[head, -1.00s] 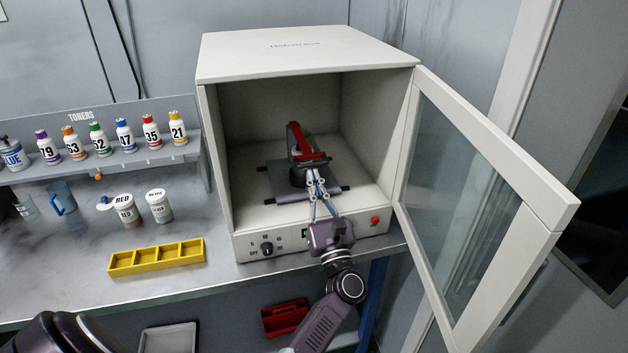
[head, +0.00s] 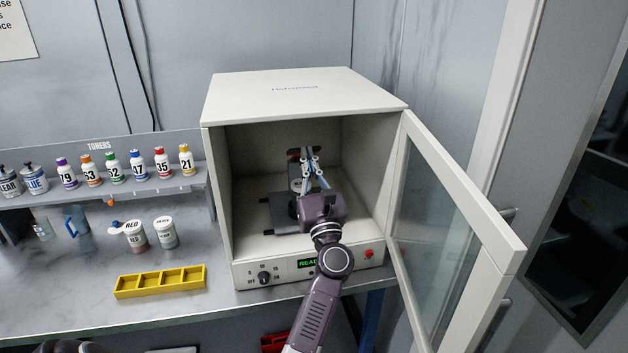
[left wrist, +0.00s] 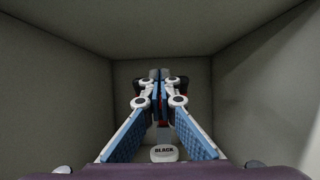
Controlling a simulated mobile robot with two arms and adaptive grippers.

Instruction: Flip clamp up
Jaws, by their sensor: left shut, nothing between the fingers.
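The clamp (head: 293,153) is inside the open white cabinet. It shows as a dark and red bar raised behind my fingertips, and most of it is hidden by them. My left gripper (head: 308,152) reaches into the cabinet with its fingers together and nothing between them. In the left wrist view the fingertips (left wrist: 160,76) overlap bits of red on the clamp; whether they touch it I cannot tell. A container with a white lid marked BLACK (left wrist: 163,153) stands below the fingers. My right gripper is not in view.
The white cabinet (head: 300,95) encloses my left gripper with side walls and a ceiling. Its glass door (head: 440,215) stands open on the right. A yellow tray (head: 160,282), jars and a shelf of toner bottles (head: 125,168) are on the left.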

